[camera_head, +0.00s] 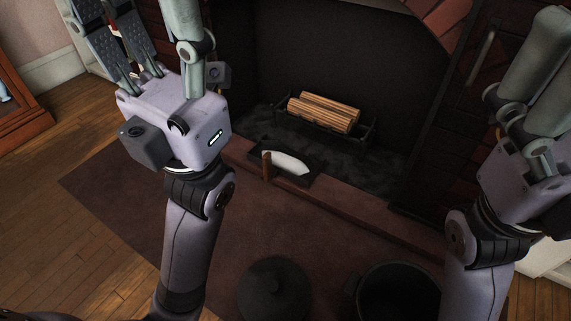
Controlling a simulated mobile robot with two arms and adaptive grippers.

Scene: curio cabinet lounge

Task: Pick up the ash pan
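The ash pan (291,180) is a small dark tray with pale, whitish contents and an upright brown handle at its front. It sits at the front edge of the hearth, in the middle of the head view. My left gripper (146,25) is raised at the upper left, well apart from the pan, with its fingers spread and pointing up; the tips are cut off by the frame. My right gripper (540,75) is raised at the right edge, also apart from the pan. Its fingers overlap in view, so its opening is unclear.
Behind the pan, a grate (320,126) holds split logs (325,113) in the dark fireplace. A black pot (398,293) and a dark round lid (273,290) are on the rug (200,240) in front. A wooden cabinet (18,115) stands at the left.

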